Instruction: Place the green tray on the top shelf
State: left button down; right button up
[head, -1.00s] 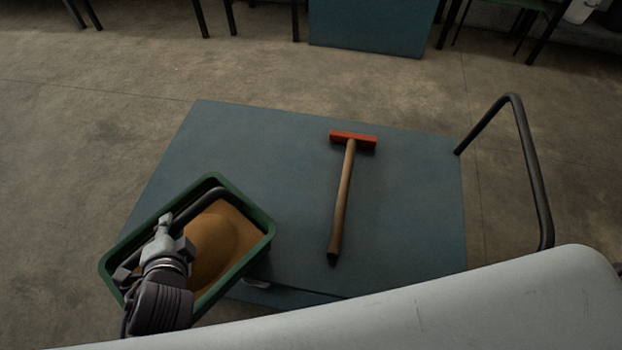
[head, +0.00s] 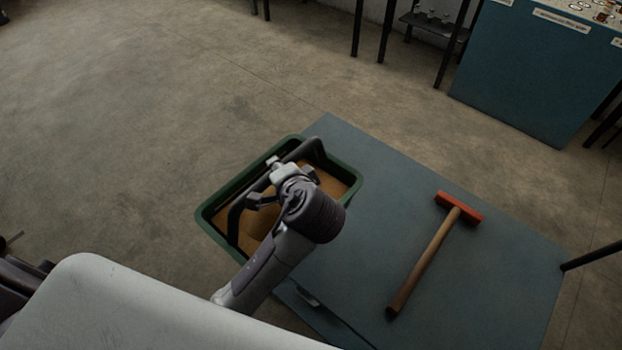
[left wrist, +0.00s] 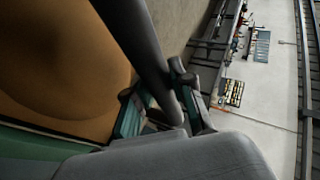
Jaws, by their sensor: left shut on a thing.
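The green tray (head: 226,190) is a rectangular tub with a dark bar handle across it and orange-brown contents. My left gripper (head: 270,188) is shut on the handle. In the left wrist view the dark handle (left wrist: 140,45) runs between the fingers of the gripper (left wrist: 160,100), with the orange-brown contents to the left. In the head view the tray overlaps the left side of a blue cart top; I cannot tell how high it is above it. My arm hides part of the tray. My right gripper is out of view. I cannot make out which surface is the top shelf.
A hammer (head: 432,255) with a red head lies on the blue cart top (head: 375,185). A dark cart rail (head: 592,256) stands at right. A blue-sided table (head: 525,75) and a dark low shelf (head: 432,28) are at the back. Floor at left is clear.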

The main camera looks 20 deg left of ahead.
pick_arm(q)
jog(key=shift+w+d+f, duration=0.8)
jog(key=shift+w+f, duration=0.9)
jog(key=shift+w, duration=0.1)
jog(key=shift+w+d+f, duration=0.75)
jog(key=shift+w+f, duration=1)
jog(key=shift+w, duration=0.1)
jog(key=shift+w+d+f, duration=0.8)
jog(key=shift+w+f, duration=0.9)
jog(key=shift+w, duration=0.1)
jog(key=c, duration=1.4)
grip_release()
jog(key=shift+s+f, duration=0.2)
jog(key=shift+f, duration=0.1)
jog(key=o, duration=0.4)
jog(key=shift+r, duration=0.1)
jog(key=v, duration=1.2)
